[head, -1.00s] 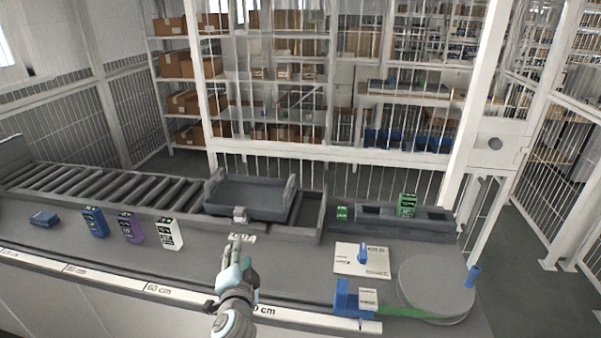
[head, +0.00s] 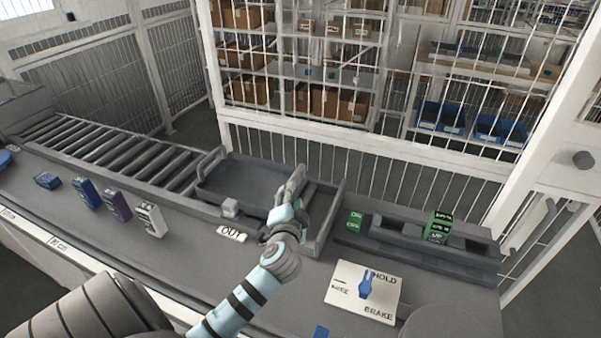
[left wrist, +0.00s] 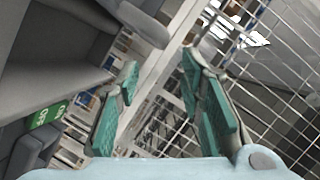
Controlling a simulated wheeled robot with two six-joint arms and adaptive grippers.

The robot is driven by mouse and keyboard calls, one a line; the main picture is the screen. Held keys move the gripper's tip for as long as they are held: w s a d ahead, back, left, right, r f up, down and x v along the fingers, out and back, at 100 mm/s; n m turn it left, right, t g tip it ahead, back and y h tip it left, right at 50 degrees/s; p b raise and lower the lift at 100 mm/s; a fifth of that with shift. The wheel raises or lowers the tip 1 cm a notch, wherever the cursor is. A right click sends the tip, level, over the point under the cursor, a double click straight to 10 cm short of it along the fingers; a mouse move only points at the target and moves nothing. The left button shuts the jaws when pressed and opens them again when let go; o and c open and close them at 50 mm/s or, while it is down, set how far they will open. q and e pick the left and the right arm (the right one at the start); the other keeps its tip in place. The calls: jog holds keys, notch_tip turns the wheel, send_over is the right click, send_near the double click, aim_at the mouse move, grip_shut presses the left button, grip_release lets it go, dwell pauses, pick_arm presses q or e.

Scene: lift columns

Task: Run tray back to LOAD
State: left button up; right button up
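The grey tray (head: 240,180) sits at the right end of the roller track (head: 125,150), beside the white OUT label (head: 232,233). No LOAD label is readable in view. My left gripper (head: 296,185) is at the tray's right end, overlapping that end wall in the head view; I cannot tell whether it touches. In the left wrist view my left gripper (left wrist: 160,95) has its teal fingers apart, with nothing between them. Grey walls (left wrist: 60,50) fill that view's upper left; whether they are the tray is unclear. My right gripper is not in view.
Purple (head: 115,204), white (head: 150,219) and blue (head: 86,192) blocks stand along the bench in front of the track. Green-labelled blocks (head: 438,226) stand on the right. Mesh fencing stands behind.

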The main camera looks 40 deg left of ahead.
aim_at(294, 174)
pick_arm(q)
jog(key=b+x, duration=0.1)
jog(key=x, duration=1.1)
jog(key=shift+f+b, duration=0.1)
jog(key=shift+b, duration=0.25)
jog(key=shift+s+a, duration=0.1)
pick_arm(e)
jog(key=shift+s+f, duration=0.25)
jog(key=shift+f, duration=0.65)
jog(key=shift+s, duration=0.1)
pick_arm(q)
grip_shut()
